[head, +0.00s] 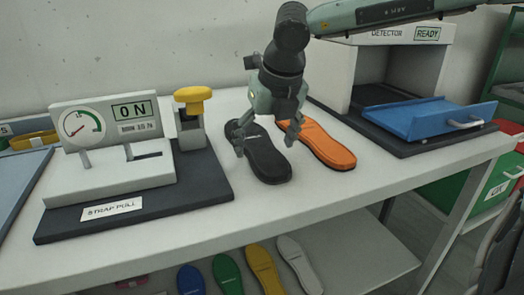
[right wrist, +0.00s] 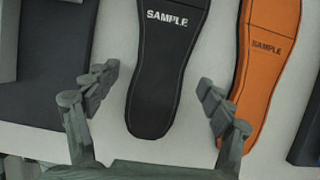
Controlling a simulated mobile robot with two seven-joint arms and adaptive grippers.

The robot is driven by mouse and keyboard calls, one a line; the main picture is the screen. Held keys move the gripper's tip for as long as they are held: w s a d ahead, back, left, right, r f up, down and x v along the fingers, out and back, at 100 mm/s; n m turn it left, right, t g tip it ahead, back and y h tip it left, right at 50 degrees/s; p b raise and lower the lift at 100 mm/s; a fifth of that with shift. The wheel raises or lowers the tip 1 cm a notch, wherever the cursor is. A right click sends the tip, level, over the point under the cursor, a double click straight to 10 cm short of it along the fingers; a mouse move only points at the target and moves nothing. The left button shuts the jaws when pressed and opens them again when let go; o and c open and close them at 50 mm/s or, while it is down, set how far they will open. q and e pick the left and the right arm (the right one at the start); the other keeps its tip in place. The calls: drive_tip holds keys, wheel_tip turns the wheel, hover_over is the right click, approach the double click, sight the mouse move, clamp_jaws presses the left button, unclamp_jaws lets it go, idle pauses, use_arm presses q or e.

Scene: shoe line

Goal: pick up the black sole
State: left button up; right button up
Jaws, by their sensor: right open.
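The black sole (head: 262,158) lies flat on the white table, left of the orange sole (head: 326,146). In the right wrist view the black sole (right wrist: 158,70) shows the word SAMPLE and points its narrower end toward my gripper. My right gripper (head: 266,141) is above the black sole, with its fingers spread to either side of it. In the right wrist view the fingers of my right gripper (right wrist: 155,92) are open, with the black sole's end between them and the right finger near the orange sole (right wrist: 262,60). Nothing is held. My left gripper is not seen.
A strap pull tester (head: 110,175) with a gauge stands on the left on a dark base. A detector (head: 385,65) with a blue tray (head: 425,118) stands on the right. Several coloured soles lie on the lower shelf (head: 365,255). The table front is clear.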

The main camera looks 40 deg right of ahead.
drive_tip(key=shift+w+d+f, duration=0.1)
drive_tip(key=shift+w+f, duration=0.15)
drive_tip(key=shift+f, duration=0.25)
drive_tip(key=c, duration=1.4)
drive_tip(key=shift+c, duration=0.2)
drive_tip(key=shift+r, duration=0.15)
